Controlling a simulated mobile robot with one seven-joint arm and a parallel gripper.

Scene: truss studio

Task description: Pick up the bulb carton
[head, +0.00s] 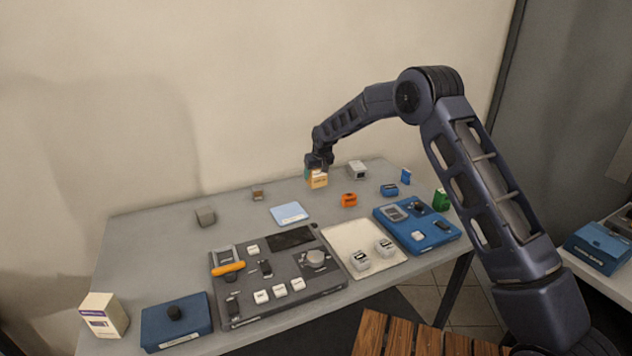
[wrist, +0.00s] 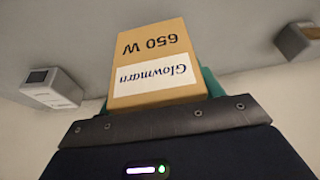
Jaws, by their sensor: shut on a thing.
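The bulb carton (head: 317,181) is a small tan-orange box at the back of the grey table. In the wrist view the carton (wrist: 150,55) shows "650 W" and a white "Glowmarn" label, upside down. My gripper (head: 316,169) is over the carton and shut on it. The fingertips are mostly hidden, and I cannot tell whether the carton touches the table.
A grey-white box (head: 357,170) stands right of the carton, an orange item (head: 349,200) in front, and a small brown block (head: 257,194) to the left. A light blue pad (head: 289,213) and a dark control panel (head: 240,306) lie nearer. The table's back left is mostly clear.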

